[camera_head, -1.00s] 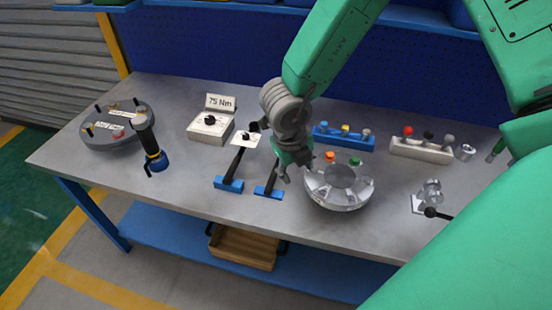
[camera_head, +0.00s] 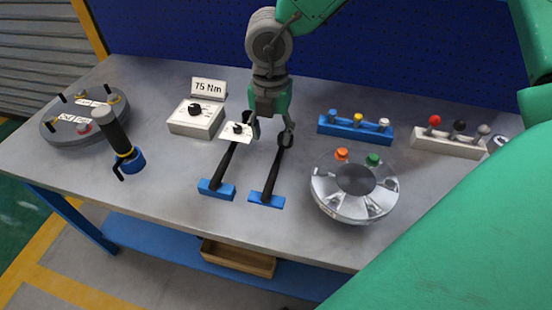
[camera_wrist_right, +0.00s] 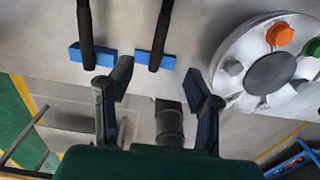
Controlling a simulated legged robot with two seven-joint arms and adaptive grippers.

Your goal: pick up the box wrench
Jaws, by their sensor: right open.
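Two black-handled tools lie on the bench, each with its lower end in a blue block. The right one (camera_head: 273,175) has a rounded dark head and seems to be the box wrench; its handle also shows in the right wrist view (camera_wrist_right: 161,28). The left tool (camera_head: 226,164) has a white plate with a black knob near its top. My right gripper (camera_head: 273,130) is open and empty above the box wrench's head end, one finger on each side in the picture. In the right wrist view its open fingers (camera_wrist_right: 157,85) point toward the blue blocks. My left gripper is not in view.
A silver flanged shell (camera_head: 325,190) with orange and green caps stands just right of the wrench. A white box (camera_head: 196,122) with a 75 Nm sign is behind left. A blue rack (camera_head: 355,130) and a white rack (camera_head: 450,143) stand at the back right.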

